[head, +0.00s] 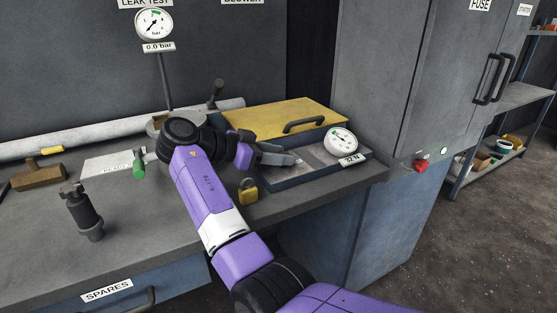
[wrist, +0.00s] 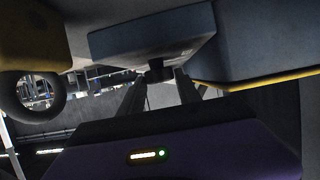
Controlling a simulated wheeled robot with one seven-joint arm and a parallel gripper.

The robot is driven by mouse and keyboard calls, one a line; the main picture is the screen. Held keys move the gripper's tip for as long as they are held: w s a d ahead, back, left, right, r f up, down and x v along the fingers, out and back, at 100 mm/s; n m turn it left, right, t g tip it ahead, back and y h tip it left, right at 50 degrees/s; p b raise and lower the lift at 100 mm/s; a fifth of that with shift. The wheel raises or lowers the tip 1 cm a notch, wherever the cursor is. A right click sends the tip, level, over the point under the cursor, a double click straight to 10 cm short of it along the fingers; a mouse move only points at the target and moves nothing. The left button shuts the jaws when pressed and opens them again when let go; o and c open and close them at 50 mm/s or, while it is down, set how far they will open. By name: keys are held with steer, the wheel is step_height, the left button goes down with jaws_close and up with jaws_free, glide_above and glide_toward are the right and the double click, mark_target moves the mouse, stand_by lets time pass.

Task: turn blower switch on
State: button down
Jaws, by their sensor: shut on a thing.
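A cut-off sign reading BLOWER (head: 242,2) is at the top edge of the head view. I cannot pick out a switch that surely belongs to it. My gripper (head: 293,158) is low over the bench, at the gauge unit with the blue base (head: 300,177), well below that sign. In the wrist view its two fingers (wrist: 158,92) are closed around a small dark part (wrist: 156,70) by a grey block (wrist: 150,45). What this part belongs to is not clear.
A yellow padlock (head: 248,192) lies close to my arm. A yellow lid (head: 285,117) with a black handle is behind the gripper. A black-knobbed lever (head: 215,92) stands near the pipe. A grey cabinet with a red knob (head: 421,166) is at right.

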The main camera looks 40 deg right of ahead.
steer(key=shift+f, duration=0.15)
steer(key=c, duration=0.8)
jaws_free()
steer(key=shift+c, duration=0.2)
steer(key=shift+w+a+r, duration=0.15)
steer(key=shift+a+r, duration=0.15)
steer(key=shift+a, duration=0.05)
steer(key=shift+v, duration=3.45)
